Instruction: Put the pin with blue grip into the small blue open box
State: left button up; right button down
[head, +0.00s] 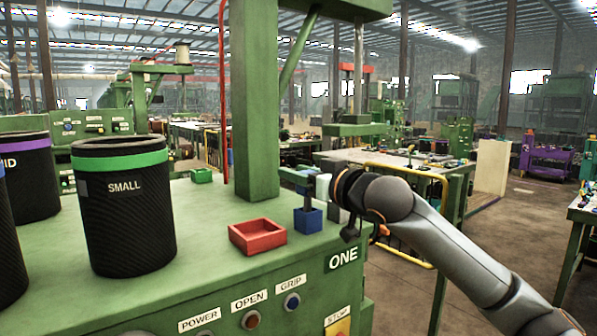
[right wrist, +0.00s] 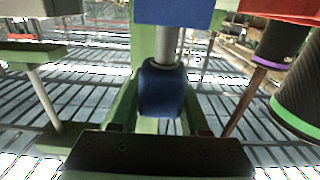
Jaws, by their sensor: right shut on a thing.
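The small blue box (head: 308,221) stands on the green machine top near its right edge. In the right wrist view, a blue block that looks like the box (right wrist: 180,11) is at the top. My right gripper (head: 312,184) is above the box in the head view. It is shut on the pin's blue grip (right wrist: 160,90), whose grey metal shaft (right wrist: 168,46) points toward the box. I cannot tell whether the shaft tip is inside the box or only in front of it. My left gripper is not in view.
Black sleeves, one marked SMALL (head: 125,215), stand at left.

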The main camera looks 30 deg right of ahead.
aim_at(308, 219)
jog(key=shift+f+b, duration=0.3)
jog(key=shift+f, duration=0.2)
jog(key=shift+f+b, duration=0.4)
jog(key=shift+f, duration=0.2)
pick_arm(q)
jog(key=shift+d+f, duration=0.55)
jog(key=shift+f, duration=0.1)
pick_arm(e)
jog(key=shift+f, duration=0.15)
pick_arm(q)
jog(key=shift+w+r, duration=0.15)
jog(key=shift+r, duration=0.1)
pick_arm(e)
jog(key=c, duration=0.6)
grip_release()
jog(key=shift+o, duration=1.3)
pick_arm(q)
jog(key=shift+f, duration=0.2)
pick_arm(e)
jog(key=shift+f, duration=0.1)
